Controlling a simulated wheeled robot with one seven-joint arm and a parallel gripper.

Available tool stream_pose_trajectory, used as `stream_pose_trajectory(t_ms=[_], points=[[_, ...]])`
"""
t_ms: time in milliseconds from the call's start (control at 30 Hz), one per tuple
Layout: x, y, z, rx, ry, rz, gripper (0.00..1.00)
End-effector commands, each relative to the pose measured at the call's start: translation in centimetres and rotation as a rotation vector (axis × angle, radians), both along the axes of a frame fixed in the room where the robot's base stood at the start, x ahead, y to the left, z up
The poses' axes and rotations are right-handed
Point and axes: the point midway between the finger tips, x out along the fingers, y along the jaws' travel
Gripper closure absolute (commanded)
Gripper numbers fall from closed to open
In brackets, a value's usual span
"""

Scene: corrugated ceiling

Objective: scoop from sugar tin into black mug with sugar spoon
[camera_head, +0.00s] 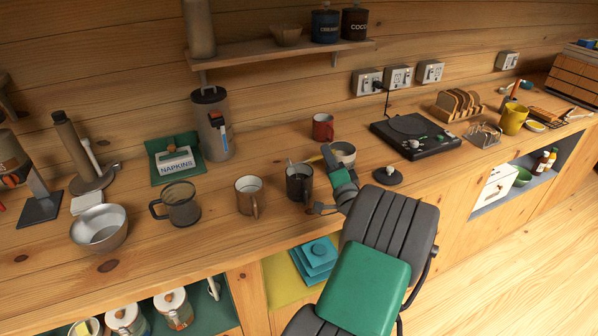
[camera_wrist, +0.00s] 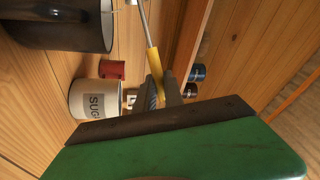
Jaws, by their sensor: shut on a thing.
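The black mug (camera_head: 299,186) stands upright on the counter and also shows large at the upper left of the wrist view (camera_wrist: 60,32). The sugar tin (camera_head: 343,149) stands open behind and to the right of it; its SUGAR label shows in the wrist view (camera_wrist: 94,101). My gripper (camera_head: 328,161) is shut on the yellow handle of the sugar spoon (camera_wrist: 154,62). The spoon's metal shaft runs from the handle toward the mug side in the wrist view. The bowl of the spoon is out of that view, and I cannot tell what it holds.
A red mug (camera_head: 323,127) stands behind, a brown mug (camera_head: 249,195) left of the black one. A canister (camera_head: 212,125) and napkin holder (camera_head: 177,160) stand at back left.

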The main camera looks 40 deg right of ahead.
Motion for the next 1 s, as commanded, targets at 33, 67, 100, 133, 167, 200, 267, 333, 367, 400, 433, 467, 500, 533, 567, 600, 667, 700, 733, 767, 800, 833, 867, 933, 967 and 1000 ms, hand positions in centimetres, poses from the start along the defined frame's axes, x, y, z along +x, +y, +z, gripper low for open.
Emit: stream_pose_trajectory(t_ms=[33,67,100,133,167,200,267,333,367,400,433,467,500,533,567,600,667,700,733,767,800,833,867,933,967,1000], points=[[0.0,-0.1,-0.1,0.004,-0.003,-0.001,1.00],[-0.1,-0.1,-0.1,0.007,-0.005,0.000,1.00],[-0.1,-0.1,-0.2,0.011,-0.008,0.000,1.00],[-0.1,-0.1,-0.2,0.015,-0.010,0.000,1.00],[-0.1,-0.2,-0.3,0.017,-0.011,0.000,1.00],[-0.1,-0.2,-0.3,0.022,-0.013,0.001,1.00],[-0.2,-0.3,-0.3,0.027,-0.018,0.000,1.00],[-0.2,-0.3,-0.4,0.033,-0.021,0.001,1.00],[-0.2,-0.4,-0.4,0.035,-0.023,0.000,1.00],[-0.3,-0.4,-0.5,0.038,-0.026,0.000,1.00],[-0.3,-0.4,-0.5,0.041,-0.027,0.000,1.00],[-0.3,-0.5,-0.5,0.044,-0.029,0.001,1.00],[-0.3,-0.5,-0.6,0.048,-0.031,0.001,1.00],[-0.4,-0.5,-0.6,0.050,-0.034,0.001,1.00],[-0.4,-0.6,-0.6,0.054,-0.036,0.001,1.00],[-0.4,-0.6,-0.7,0.057,-0.038,0.000,1.00],[-0.4,-0.7,-0.8,0.063,-0.041,0.001,1.00],[-0.5,-0.7,-0.8,0.066,-0.043,0.000,1.00],[-0.5,-0.8,-0.8,0.069,-0.044,0.000,1.00],[-0.5,-0.8,-0.9,0.072,-0.047,0.000,1.00],[-0.5,-0.8,-0.9,0.076,-0.050,0.000,1.00],[-0.6,-0.9,-0.9,0.078,-0.051,0.001,1.00],[-0.6,-0.9,-1.0,0.082,-0.053,0.001,1.00],[-0.6,-1.0,-1.1,0.089,-0.057,0.000,1.00],[-0.6,-1.0,-1.1,0.092,-0.058,0.001,1.00],[-0.7,-1.1,-1.1,0.095,-0.060,0.001,1.00]])
